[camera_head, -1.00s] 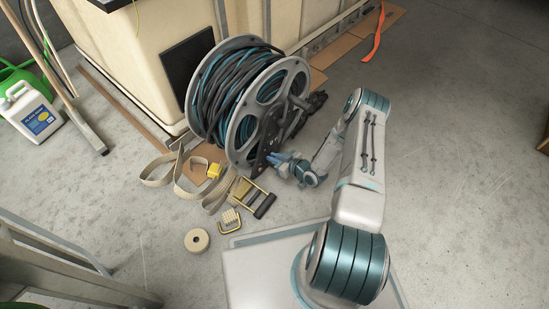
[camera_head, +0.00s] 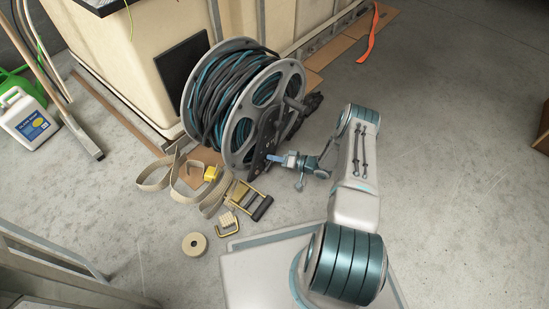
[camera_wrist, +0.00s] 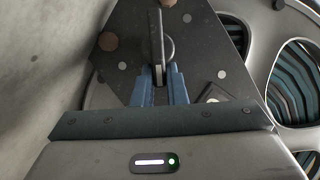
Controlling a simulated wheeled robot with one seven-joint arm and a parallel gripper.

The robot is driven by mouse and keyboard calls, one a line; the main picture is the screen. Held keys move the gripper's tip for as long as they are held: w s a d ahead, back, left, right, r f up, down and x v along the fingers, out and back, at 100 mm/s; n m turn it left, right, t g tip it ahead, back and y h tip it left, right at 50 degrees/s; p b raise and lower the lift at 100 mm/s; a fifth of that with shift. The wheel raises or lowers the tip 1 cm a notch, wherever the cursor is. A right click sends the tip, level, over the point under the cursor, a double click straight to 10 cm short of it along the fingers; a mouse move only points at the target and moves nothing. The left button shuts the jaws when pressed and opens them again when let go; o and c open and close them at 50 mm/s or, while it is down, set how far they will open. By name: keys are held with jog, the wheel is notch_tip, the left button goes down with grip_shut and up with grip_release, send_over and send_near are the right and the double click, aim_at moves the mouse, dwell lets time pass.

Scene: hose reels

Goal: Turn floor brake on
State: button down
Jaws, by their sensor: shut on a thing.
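The hose reel (camera_head: 238,133) stands on the floor, wound with dark and teal hose between grey spoked flanges. Its dark side plate (camera_head: 264,138) faces my arm; in the wrist view the plate (camera_wrist: 190,58) has round bolts and an upright flat grey lever (camera_wrist: 157,40). My gripper (camera_head: 274,158) is at the lower part of this plate. In the wrist view its blue fingers (camera_wrist: 159,80) are close together on either side of the lever's lower end, shut on it. Which part is the floor brake is not marked.
A ratchet strap (camera_head: 205,190) and a tape roll (camera_head: 194,244) lie on the floor left of my arm. A cream tank (camera_head: 135,60) stands behind the reel. A white jug (camera_head: 27,120) is at far left.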

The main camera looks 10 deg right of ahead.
jog(key=f+m, duration=0.1)
jog(key=m+y, duration=0.1)
jog(key=shift+s+d+f+m+y, duration=0.15)
jog(key=shift+s+f+m+y, duration=0.15)
jog(key=shift+f+m, duration=0.1)
jog(key=shift+f+m+y, duration=0.15)
jog(key=shift+m+y, duration=0.15)
jog(key=shift+m, duration=0.5)
jog(key=shift+f+m+y, duration=0.15)
jog(key=shift+m+y, duration=0.15)
jog(key=shift+m, duration=0.5)
jog(key=c, duration=1.4)
grip_release()
jog(key=shift+w+r, duration=0.1)
jog(key=shift+d+r, duration=0.1)
jog(key=shift+d, duration=0.2)
jog(key=p+v, duration=0.1)
jog(key=v, duration=1.2)
jog(key=shift+s+f, duration=0.25)
jog(key=shift+f, duration=0.05)
